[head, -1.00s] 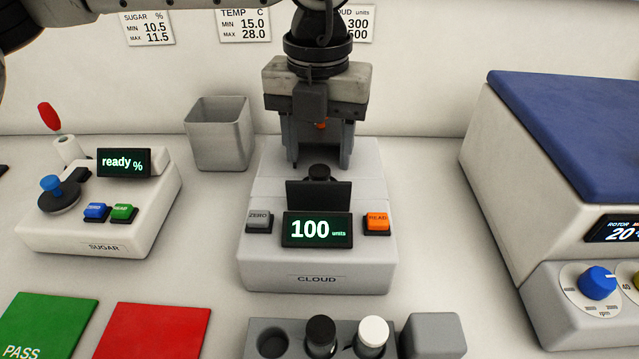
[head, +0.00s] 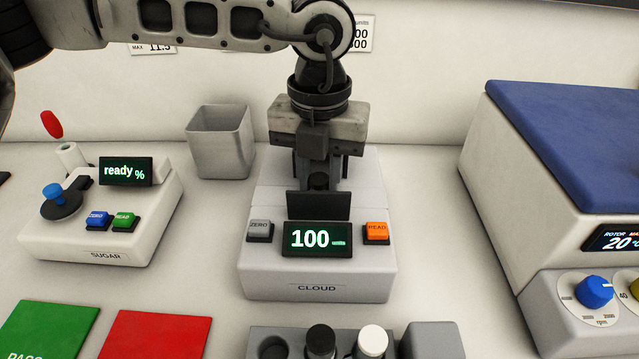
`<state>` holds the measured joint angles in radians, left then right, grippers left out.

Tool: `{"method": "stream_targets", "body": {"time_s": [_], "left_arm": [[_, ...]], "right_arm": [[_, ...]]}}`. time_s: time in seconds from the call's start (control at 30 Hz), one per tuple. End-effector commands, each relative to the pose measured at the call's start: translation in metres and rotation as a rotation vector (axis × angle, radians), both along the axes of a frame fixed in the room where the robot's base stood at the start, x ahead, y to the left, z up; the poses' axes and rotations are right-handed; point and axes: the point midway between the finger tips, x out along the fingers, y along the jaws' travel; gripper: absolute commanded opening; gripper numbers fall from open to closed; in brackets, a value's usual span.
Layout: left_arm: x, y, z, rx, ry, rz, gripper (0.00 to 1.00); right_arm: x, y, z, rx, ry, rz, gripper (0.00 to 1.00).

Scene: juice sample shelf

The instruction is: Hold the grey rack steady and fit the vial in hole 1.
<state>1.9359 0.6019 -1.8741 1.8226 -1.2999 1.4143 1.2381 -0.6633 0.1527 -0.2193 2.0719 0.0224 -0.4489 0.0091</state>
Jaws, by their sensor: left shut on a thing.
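The grey rack (head: 298,340) is at the bottom edge, partly cut off. Its leftmost hole (head: 273,349) looks empty. A black-capped vial (head: 321,340) and a white-capped vial (head: 372,341) stand in it to the right. Another black-capped vial (head: 318,181) is in the CLOUD meter (head: 317,289), mostly hidden behind a black panel (head: 318,206). My left gripper (head: 319,178) is lowered over the meter from above and shut on this vial's cap; its fingertips are partly hidden. My right gripper is not in view.
The SUGAR meter (head: 100,240) stands left, a grey bin (head: 220,140) behind it. Green (head: 48,332) and red (head: 155,340) mats lie at front left. A blue-lidded machine (head: 570,140) fills the right. A grey block (head: 432,340) adjoins the rack's right end.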

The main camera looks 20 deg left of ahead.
Motion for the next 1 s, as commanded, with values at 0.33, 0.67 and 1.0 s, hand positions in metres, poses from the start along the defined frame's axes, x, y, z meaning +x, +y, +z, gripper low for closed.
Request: {"method": "stream_targets", "body": {"time_s": [0.33,0.67,1.0], "left_arm": [[0.001,-0.001,0.06,-0.002,-0.006,0.001,0.04],[0.0,0.0,0.098,0.0,-0.002,-0.001,0.04],[0.0,0.0,0.099,0.0,-0.001,-0.001,0.04]], "right_arm": [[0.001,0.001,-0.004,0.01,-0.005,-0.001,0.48],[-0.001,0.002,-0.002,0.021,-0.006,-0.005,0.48],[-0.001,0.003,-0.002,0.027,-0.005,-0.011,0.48]]}}
